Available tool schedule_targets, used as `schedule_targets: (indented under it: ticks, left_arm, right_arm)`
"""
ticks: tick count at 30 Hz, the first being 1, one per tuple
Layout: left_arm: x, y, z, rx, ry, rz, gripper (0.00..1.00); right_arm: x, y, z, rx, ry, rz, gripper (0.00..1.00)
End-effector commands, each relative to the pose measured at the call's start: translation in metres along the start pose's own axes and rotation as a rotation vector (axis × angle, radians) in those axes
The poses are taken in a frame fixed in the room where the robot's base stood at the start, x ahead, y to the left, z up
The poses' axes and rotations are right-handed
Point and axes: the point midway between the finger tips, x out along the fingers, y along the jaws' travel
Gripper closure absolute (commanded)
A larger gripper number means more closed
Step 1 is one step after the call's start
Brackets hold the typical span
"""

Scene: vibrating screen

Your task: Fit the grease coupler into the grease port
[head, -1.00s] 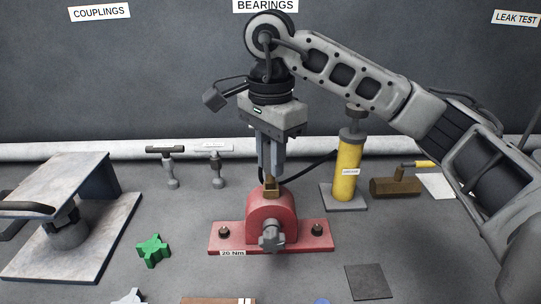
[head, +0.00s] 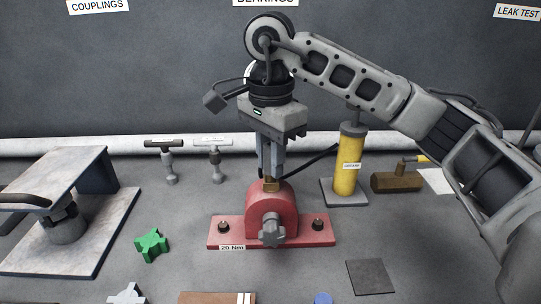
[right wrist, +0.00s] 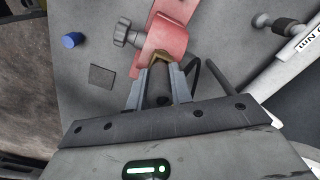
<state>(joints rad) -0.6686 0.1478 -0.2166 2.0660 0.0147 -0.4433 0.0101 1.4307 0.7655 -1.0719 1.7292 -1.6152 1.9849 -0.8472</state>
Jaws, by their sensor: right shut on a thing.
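My right gripper (head: 271,172) points straight down over the red bearing housing (head: 257,212) and is shut on the grease coupler. In the right wrist view, the coupler (right wrist: 160,84) shows as a dark cylinder between the two fingers (right wrist: 157,88). A brass piece (head: 271,187) is at the top of the housing, directly below the fingertips, where the grease port is. It also shows in the right wrist view (right wrist: 160,57), against the coupler's end. I cannot tell how deep the coupler sits. My left gripper is out of view.
A yellow grease pump (head: 349,165) stands right of the housing, its black hose (head: 310,164) running to my gripper. A grey knob (head: 271,232) sticks out of the housing's front. A green star-shaped part (head: 151,245) lies to the left; a dark square pad (head: 369,277) lies to the right.

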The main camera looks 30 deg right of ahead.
Motion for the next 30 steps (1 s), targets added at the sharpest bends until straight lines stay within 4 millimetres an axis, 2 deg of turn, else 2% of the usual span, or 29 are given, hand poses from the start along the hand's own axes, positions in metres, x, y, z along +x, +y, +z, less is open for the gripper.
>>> schedule_targets:
  ticks: [12, 13, 15, 27, 29, 30]
  left_arm:
    - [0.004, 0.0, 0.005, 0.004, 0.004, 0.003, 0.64]
    - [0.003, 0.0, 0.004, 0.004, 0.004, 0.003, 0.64]
    - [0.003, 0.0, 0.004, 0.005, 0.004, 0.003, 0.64]
    - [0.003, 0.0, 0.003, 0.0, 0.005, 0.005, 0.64]
    - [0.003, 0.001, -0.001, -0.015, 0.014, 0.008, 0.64]
    - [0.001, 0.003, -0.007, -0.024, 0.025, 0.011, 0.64]
  right_arm:
    - [0.011, 0.0, 0.0, 0.0, 0.0, 0.0, 1.0]
    - [0.01, 0.0, 0.0, 0.0, 0.0, 0.0, 0.7]
    - [0.01, 0.0, 0.0, 0.0, 0.0, 0.0, 0.53]
    - [0.01, 0.0, 0.0, 0.0, 0.0, 0.0, 0.53]
    - [0.01, 0.0, 0.0, 0.0, 0.0, 0.0, 0.53]
    - [0.002, -0.001, 0.0, 0.0, 0.001, -0.004, 0.53]
